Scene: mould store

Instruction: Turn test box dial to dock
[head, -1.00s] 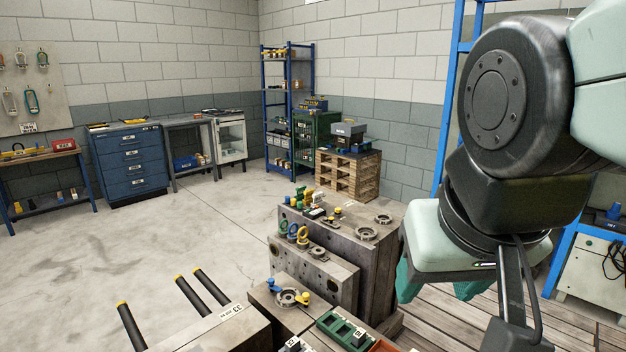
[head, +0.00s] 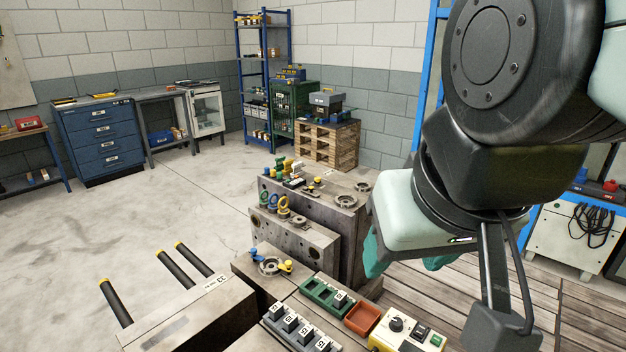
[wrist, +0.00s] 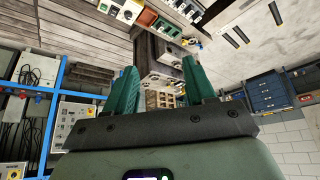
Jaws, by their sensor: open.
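A yellow and pale box with a black dial (head: 396,325), which looks like the test box (head: 410,339), sits at the bottom edge of the head view, partly cut off. Its dial marks are too small to read. My gripper (head: 405,269) is above and beyond the box in the head view, clear of it. In the wrist view its two teal fingers (wrist: 158,68) are spread with nothing between them. A box that may be the same one shows at the top of the wrist view (wrist: 127,11).
A red-brown tray (head: 362,318), a green tray (head: 318,296) and a row of dark numbered blocks (head: 290,325) lie left of the box. Steel mould blocks (head: 325,215) stand behind. Black bars with yellow ends (head: 118,303) jut out at left. The floor there is open.

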